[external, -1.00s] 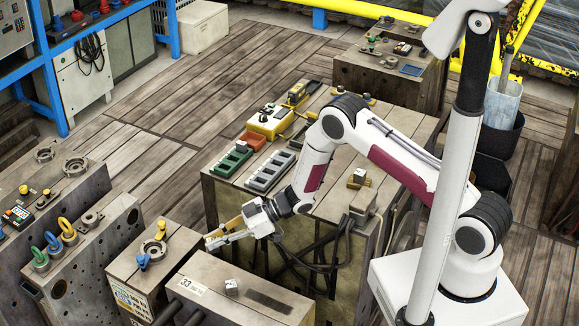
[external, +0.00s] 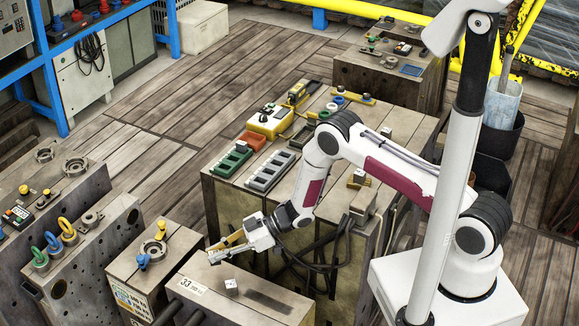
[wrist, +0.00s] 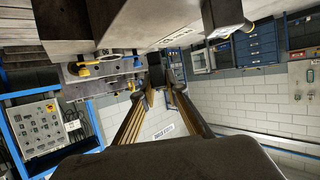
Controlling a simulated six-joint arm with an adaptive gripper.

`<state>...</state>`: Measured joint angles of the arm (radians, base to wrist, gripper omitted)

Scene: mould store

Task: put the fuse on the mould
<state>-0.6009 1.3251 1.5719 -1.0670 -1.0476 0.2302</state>
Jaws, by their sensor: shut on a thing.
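My gripper (external: 216,256) is low at the lower centre of the external view, pointing left, above the back edge of the grey block marked 33 (external: 255,283). In the wrist view the two long fingers (wrist: 165,92) converge at mid picture. A small white cube (external: 231,287) lies on the 33 block beside a dark patch. I cannot tell from the label which block is the mould.
Left of the 33 block stands another block (external: 128,262) with a round flange (external: 154,249), a blue knob (external: 143,262) and a yellow knob (external: 160,229). The block behind my gripper carries a green tray (external: 230,160) and a grey tray (external: 270,171).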

